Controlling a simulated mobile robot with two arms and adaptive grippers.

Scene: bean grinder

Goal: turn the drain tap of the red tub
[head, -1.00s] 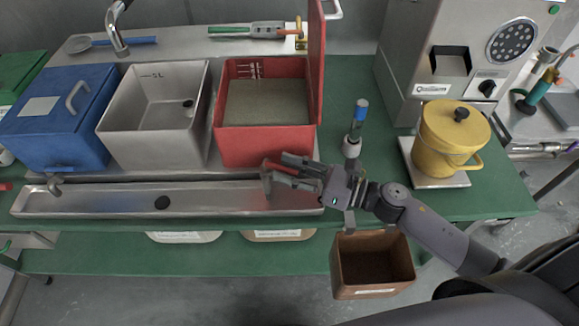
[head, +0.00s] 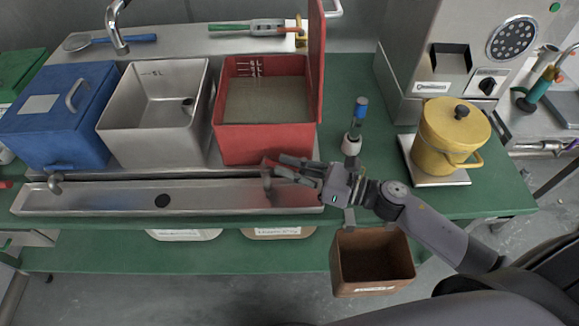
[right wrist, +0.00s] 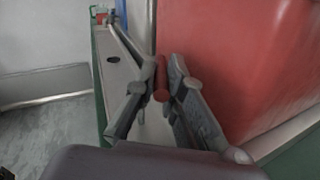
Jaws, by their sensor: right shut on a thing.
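The red tub (head: 265,144) stands on the bench with its lid upright at its right side and greyish-brown contents inside. It also fills the right of the right wrist view (right wrist: 240,60). Its drain tap (head: 268,164) is low on the front wall, above the metal trough; the red tap part shows between my fingers in the right wrist view (right wrist: 161,92). My right gripper (head: 283,170) reaches in from the right at the tub's front. Its fingers (right wrist: 162,75) are shut on the red tap part. My left gripper is not in view.
A long metal trough (head: 110,197) with a dark drain hole runs below the tubs. A grey tub (head: 150,140) and a lidded blue tub (head: 50,130) stand to the left. A yellow pot (head: 440,135) stands right, and a brown bin (head: 372,290) sits below the bench edge.

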